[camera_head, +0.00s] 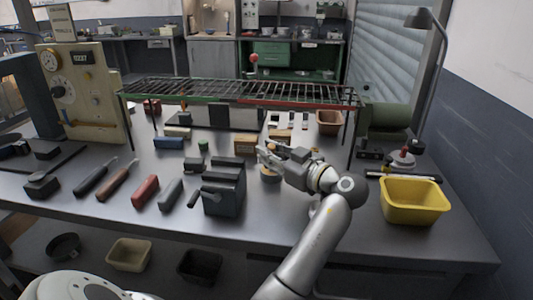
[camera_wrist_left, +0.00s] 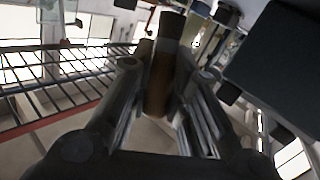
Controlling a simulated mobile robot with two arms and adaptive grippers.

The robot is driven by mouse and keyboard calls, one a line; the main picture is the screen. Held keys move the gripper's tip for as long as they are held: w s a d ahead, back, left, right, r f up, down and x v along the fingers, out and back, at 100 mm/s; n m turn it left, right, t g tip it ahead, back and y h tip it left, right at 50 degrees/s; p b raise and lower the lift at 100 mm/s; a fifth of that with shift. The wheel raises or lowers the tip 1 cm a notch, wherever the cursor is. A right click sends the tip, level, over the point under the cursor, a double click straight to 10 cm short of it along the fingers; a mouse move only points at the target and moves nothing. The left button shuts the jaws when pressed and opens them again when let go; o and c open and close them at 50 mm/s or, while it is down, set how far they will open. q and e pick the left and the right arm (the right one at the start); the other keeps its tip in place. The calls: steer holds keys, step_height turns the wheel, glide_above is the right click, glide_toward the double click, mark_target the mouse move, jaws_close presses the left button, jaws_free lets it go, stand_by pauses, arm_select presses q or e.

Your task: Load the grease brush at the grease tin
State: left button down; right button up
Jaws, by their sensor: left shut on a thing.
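My left gripper (camera_head: 266,154) reaches over the middle of the workbench, just right of a dark vise-like block. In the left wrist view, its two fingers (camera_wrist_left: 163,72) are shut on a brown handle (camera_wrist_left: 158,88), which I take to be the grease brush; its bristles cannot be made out. A small round tan tin (camera_head: 270,175), which looks like the grease tin, stands on the bench directly below the gripper, partly hidden by it. Whether the brush touches the tin cannot be told. My right gripper is not in view.
A long rack (camera_head: 240,92) with green and red rails spans the bench behind the gripper. The dark block (camera_head: 224,188) stands close left. A yellow bin (camera_head: 412,203) sits at the right. Several hand tools lie at the left. The bench front is mostly clear.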

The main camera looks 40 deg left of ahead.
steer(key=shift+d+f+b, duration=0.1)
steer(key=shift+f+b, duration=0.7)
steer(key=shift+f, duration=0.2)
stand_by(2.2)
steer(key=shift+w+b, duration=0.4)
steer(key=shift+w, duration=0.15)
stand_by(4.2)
